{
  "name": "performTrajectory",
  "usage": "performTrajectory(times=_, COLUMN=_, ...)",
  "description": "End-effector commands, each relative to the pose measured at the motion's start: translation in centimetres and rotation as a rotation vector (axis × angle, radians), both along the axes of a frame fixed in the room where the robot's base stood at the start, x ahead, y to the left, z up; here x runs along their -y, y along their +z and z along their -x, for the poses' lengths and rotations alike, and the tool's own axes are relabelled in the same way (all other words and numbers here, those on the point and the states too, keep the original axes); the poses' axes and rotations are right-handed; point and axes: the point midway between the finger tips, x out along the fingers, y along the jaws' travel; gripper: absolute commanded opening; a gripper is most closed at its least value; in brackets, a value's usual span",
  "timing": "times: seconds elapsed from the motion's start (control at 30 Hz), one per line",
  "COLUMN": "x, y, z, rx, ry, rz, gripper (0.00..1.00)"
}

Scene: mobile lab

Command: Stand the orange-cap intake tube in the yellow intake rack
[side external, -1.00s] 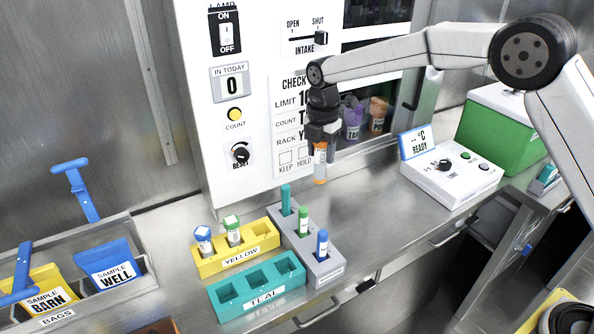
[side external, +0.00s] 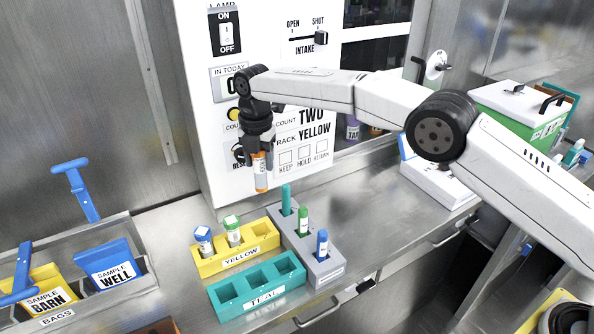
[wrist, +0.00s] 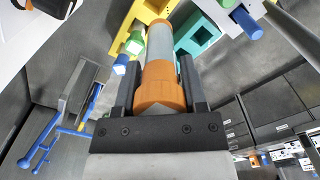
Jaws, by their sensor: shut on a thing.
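My gripper (side external: 259,152) is shut on the orange-cap tube (side external: 261,176) and holds it upright in the air, above and a little behind the right end of the yellow rack (side external: 212,268). In the wrist view the tube (wrist: 160,85) lies between the two dark fingers, its orange cap nearest the camera. The yellow rack holds a blue-cap tube (side external: 203,238) in its left slot and a green-cap tube (side external: 233,230) in its middle slot. Its right slot is empty. The rack also shows in the wrist view (wrist: 133,18), partly hidden by the tubes.
A teal rack (side external: 258,300) with empty slots stands in front of the yellow one. A grey rack (side external: 322,268) with several tubes stands close on the right. The white panel (side external: 215,150) rises behind. Sample bags (side external: 110,268) sit in a tray at left.

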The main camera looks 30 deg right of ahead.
Motion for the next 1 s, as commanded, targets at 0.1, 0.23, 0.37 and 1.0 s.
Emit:
performTrajectory(times=0.1, x=-0.7, y=-0.2, z=0.0, rx=0.001, ry=0.019, rz=-0.001, gripper=0.0)
performTrajectory(times=0.23, x=-1.4, y=-0.3, z=0.0, rx=0.0, ry=0.038, rz=0.0, gripper=0.0)
performTrajectory(times=0.37, x=-1.2, y=-2.5, z=0.0, rx=-0.003, ry=0.035, rz=0.001, gripper=0.0)
performTrajectory(times=1.0, x=-1.2, y=-9.4, z=-0.1, rx=0.001, ry=0.034, rz=-0.001, gripper=0.0)
